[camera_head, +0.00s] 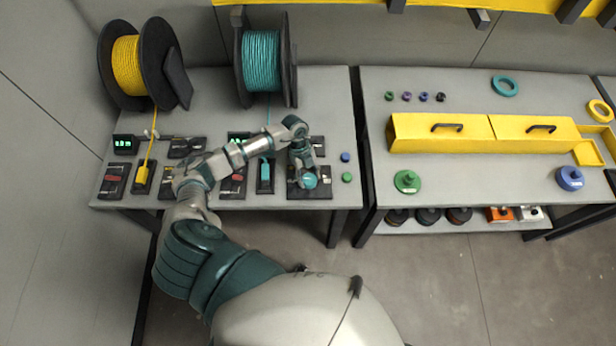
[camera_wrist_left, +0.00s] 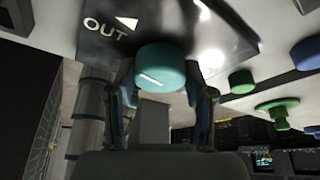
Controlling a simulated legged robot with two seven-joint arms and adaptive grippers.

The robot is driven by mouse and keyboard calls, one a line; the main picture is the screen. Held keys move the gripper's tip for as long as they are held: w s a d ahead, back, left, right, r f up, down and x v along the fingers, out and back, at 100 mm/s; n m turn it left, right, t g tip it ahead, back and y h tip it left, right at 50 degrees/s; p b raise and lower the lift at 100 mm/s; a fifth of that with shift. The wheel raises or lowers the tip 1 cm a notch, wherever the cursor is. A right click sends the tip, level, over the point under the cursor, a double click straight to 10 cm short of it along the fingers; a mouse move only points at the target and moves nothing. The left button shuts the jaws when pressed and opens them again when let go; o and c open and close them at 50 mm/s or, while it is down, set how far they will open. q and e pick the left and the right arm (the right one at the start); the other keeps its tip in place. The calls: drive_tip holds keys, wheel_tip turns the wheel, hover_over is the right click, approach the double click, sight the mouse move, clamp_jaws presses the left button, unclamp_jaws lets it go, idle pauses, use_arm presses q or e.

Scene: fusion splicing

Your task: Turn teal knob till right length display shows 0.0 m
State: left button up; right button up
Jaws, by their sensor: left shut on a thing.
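The teal knob (camera_head: 309,181) sits on a dark panel at the right end of the left table. It also shows in the left wrist view (camera_wrist_left: 160,68), with a white line on its face and the word OUT and a white arrow on the panel beside it. My left gripper (camera_head: 305,174) is shut on the knob, with one finger on each side of it in the left wrist view (camera_wrist_left: 160,95). The right length display (camera_head: 238,137) is mostly hidden behind my left arm, so its digits cannot be read. My right gripper is not in view.
A teal cable spool (camera_head: 262,62) and a yellow cable spool (camera_head: 127,65) stand at the back. The left display (camera_head: 125,143) glows green. Small blue (camera_head: 346,157) and green (camera_head: 347,177) pieces lie right of the knob. A second table with yellow boxes (camera_head: 440,140) stands at right.

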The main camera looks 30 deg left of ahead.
use_arm(q)
drive_tip(key=m, duration=0.2)
drive_tip(key=m+g+y+b, duration=0.1)
drive_tip(key=m, duration=0.1)
drive_tip(key=shift+w+d+m, duration=0.1)
drive_tip(key=shift+w+m, duration=0.1)
drive_tip(key=shift+m, duration=0.1)
drive_tip(key=m+g+y+b, duration=0.1)
drive_tip(key=m, duration=0.2)
drive_tip(key=shift+d+m, duration=0.1)
drive_tip(key=shift+m, duration=0.2)
drive_tip(key=shift+m+y+b, duration=0.3)
drive_tip(key=shift+m+b, duration=0.1)
drive_tip(key=shift+m, duration=0.1)
drive_tip(key=shift+m+g+y+b, duration=0.3)
drive_tip(key=shift+m+y, duration=0.1)
drive_tip(key=shift+m, duration=0.5)
drive_tip(key=shift+d+m+y+b, duration=0.1)
drive_tip(key=shift+m+y+b, duration=0.65)
drive_tip(key=shift+m, duration=1.35)
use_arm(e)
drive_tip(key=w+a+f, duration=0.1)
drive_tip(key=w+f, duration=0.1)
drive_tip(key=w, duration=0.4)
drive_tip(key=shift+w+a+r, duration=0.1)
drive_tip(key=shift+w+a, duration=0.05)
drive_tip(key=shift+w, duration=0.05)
